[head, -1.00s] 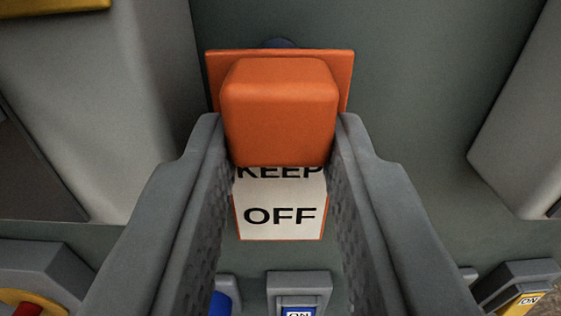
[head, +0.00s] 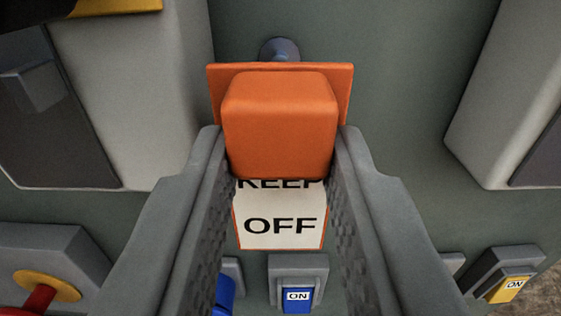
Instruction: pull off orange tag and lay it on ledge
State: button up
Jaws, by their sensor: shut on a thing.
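The orange tag (head: 280,125) has a thick orange block at its front and a white label reading "KEEP OFF" below. My gripper (head: 280,150) is shut on the block, with one grey finger on each side. A dark blue-grey peg (head: 279,49) sticks out of the green-grey panel behind the tag's top edge. I cannot tell whether the tag is still on the peg. The ledge cannot be made out for certain in this view.
Below the tag are a blue ON switch (head: 297,297), a yellow ON switch (head: 511,287) at the right and a red-and-yellow control (head: 47,288) at the left. Pale grey housings (head: 145,100) stand out on both sides of the panel.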

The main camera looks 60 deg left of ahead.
jog(key=shift+a, duration=0.1)
jog(key=shift+x, duration=2.25)
